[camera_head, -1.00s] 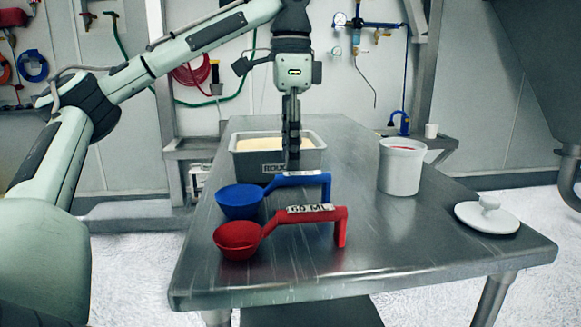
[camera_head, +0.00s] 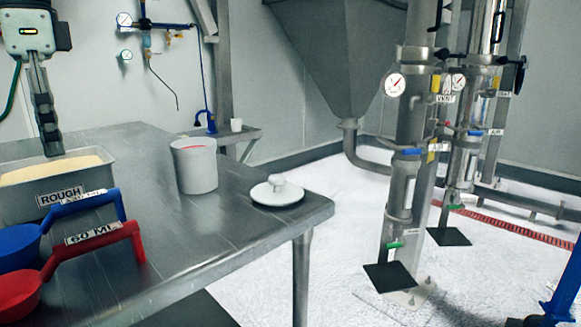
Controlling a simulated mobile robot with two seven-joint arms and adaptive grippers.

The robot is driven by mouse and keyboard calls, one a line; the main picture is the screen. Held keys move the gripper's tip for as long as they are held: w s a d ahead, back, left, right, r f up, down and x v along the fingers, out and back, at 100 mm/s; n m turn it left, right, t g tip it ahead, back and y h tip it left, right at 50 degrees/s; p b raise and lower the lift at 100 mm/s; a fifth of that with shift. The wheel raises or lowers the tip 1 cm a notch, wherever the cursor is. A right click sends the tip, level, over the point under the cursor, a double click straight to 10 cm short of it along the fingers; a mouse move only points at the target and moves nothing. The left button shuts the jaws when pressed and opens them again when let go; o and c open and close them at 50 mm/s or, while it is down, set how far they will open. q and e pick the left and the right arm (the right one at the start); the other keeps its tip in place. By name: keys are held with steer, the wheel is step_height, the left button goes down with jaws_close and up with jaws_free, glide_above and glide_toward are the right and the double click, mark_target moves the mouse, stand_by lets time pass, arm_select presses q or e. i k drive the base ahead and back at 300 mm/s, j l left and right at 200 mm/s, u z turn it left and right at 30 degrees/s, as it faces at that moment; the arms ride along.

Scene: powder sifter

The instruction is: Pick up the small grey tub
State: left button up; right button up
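A grey tub labelled ROUGH (camera_head: 98,186), with pale powder in it, stands on the steel table at the left edge of the view, partly cut off. A smaller light grey-white round tub (camera_head: 195,168) stands upright and open on the table, with something red just inside its rim. Its likely lid, a white disc with a knob (camera_head: 277,191), lies to its right. My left gripper (camera_head: 54,148) points down at the back of the ROUGH tub, left of the round tub and apart from it. Its fingers show edge-on, so their opening cannot be told. My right gripper is out of view.
A blue scoop (camera_head: 85,205) and a red 60 ML scoop (camera_head: 105,236) lie at the table's front left. The steel table (camera_head: 215,225) is bare in front of the round tub. Steel pipes (camera_head: 408,170) stand on the floor at right.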

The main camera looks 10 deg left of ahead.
mark_target(195, 159)
steer(key=k, duration=1)
